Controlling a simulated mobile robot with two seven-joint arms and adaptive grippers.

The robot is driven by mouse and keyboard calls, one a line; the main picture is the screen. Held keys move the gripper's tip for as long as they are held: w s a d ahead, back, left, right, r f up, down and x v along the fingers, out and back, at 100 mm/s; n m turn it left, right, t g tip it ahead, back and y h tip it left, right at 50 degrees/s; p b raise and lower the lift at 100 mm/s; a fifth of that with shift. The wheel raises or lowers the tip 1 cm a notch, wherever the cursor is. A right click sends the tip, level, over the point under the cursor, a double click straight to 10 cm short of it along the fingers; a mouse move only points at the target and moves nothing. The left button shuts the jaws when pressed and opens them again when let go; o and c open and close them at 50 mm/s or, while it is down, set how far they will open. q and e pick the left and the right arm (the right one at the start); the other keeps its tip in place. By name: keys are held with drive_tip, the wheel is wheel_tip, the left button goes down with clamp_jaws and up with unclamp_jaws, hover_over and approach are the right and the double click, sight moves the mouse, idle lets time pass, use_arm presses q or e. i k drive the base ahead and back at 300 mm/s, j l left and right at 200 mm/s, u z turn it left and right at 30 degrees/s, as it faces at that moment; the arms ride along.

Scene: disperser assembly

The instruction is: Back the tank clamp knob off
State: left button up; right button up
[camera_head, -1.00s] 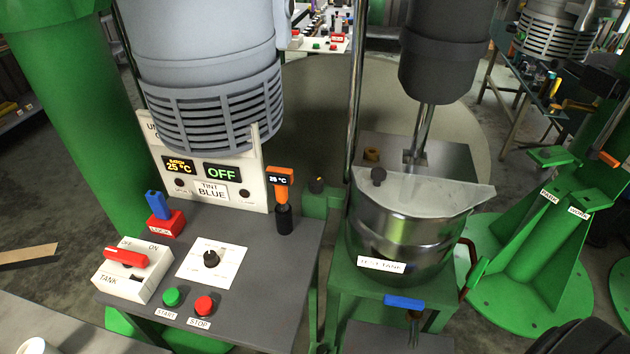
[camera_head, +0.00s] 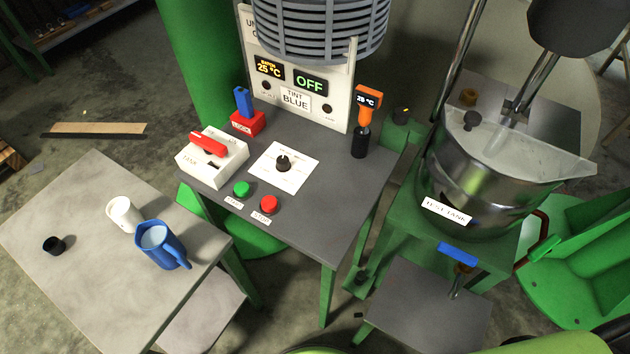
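The steel tank (camera_head: 480,185) labelled as a test tank stands on a green stand at the right, with a clear part-cover on top. A small dark knob with a yellow mark (camera_head: 402,113) sits on a green bracket just left of the tank; it may be the clamp knob, but no label for it is readable. A dark knob (camera_head: 471,120) is on the tank cover, and a brownish knob (camera_head: 468,97) is behind it. A blue handle (camera_head: 457,254) is below the tank's front. Neither gripper is in view.
A pale table (camera_head: 70,215) holds a blue jug (camera_head: 163,246), white cup (camera_head: 122,214) and small black cup (camera_head: 54,246).

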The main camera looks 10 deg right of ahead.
sight(400, 116)
drive_tip(key=z, duration=0.4)
drive_tip(key=k+j+z, duration=0.1)
drive_tip(key=z, duration=0.75)
drive_tip(key=k+z, duration=0.1)
drive_tip(key=z, duration=0.75)
drive_tip(key=k+l+z, duration=0.15)
drive_tip(key=k, duration=0.05)
